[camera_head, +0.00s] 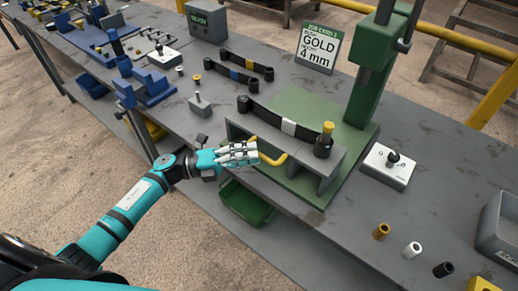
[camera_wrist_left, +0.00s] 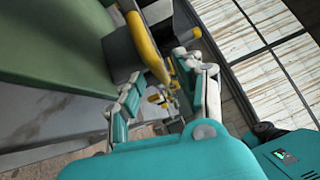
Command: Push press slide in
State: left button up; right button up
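The press (camera_head: 370,75) is green, on a green base plate (camera_head: 304,102). Its grey slide (camera_head: 325,175) sits on the plate's front side and has a yellow handle (camera_head: 272,158). My left gripper (camera_head: 238,153) is at the handle's left part. In the left wrist view its fingers (camera_wrist_left: 162,80) stand apart, with the yellow handle (camera_wrist_left: 146,45) reaching between them; I cannot tell whether they touch it. My right gripper is not in view.
A sign (camera_head: 318,48) reads GOLD 4 mm. A white block with a black knob (camera_head: 387,166) and loose bushings (camera_head: 381,231) lie to the right. More springs (camera_head: 233,66) lie behind. A green bin (camera_head: 246,203) is below the table edge.

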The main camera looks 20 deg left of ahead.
aim_at(277, 150)
pick_arm(q)
jog(key=shift+x, duration=1.4)
jog(key=shift+c, duration=0.4)
grip_shut()
jog(key=shift+f, duration=0.1)
